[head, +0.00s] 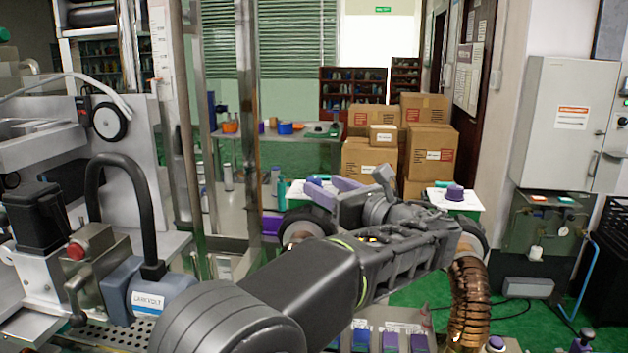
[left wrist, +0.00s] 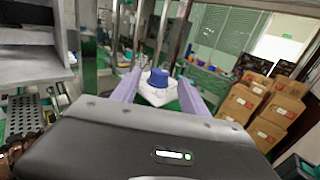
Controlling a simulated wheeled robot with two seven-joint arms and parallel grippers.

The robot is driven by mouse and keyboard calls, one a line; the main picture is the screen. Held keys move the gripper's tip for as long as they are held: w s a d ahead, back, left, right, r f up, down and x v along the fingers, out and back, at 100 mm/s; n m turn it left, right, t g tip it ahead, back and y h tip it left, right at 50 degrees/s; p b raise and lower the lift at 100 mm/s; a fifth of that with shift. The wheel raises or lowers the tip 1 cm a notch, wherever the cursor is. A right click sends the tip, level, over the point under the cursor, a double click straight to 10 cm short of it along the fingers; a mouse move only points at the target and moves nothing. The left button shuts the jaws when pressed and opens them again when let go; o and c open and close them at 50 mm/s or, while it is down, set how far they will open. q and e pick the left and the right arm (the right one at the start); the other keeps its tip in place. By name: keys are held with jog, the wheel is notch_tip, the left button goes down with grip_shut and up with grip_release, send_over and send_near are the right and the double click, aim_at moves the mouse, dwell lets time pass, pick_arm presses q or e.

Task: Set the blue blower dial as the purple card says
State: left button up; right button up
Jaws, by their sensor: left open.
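The blue blower dial (left wrist: 158,79) stands on a white panel (left wrist: 158,95) in the left wrist view, between and beyond my fingertips. A gap shows around it, and I cannot tell whether a finger touches it. My left gripper (head: 332,189) is open, with two purple fingers, over a white-topped unit in the head view. There my gripper and arm hide the blue dial. A purple dial (head: 455,192) sits on another white panel further right. I cannot pick out the purple card for certain or read any setting. My right gripper is not in view.
Cardboard boxes (head: 432,115) are stacked behind my gripper. A ribbed brown hose (head: 470,305) stands right of my arm. Steel posts and machinery with a black hose (head: 140,185) fill the left. A grey cabinet (head: 562,120) stands at the right. Green floor is open between.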

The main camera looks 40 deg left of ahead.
aim_at(319, 183)
pick_arm(q)
jog(key=shift+p+x, duration=0.35)
jog(key=shift+x, duration=2.1)
jog(key=shift+c, duration=0.3)
grip_shut()
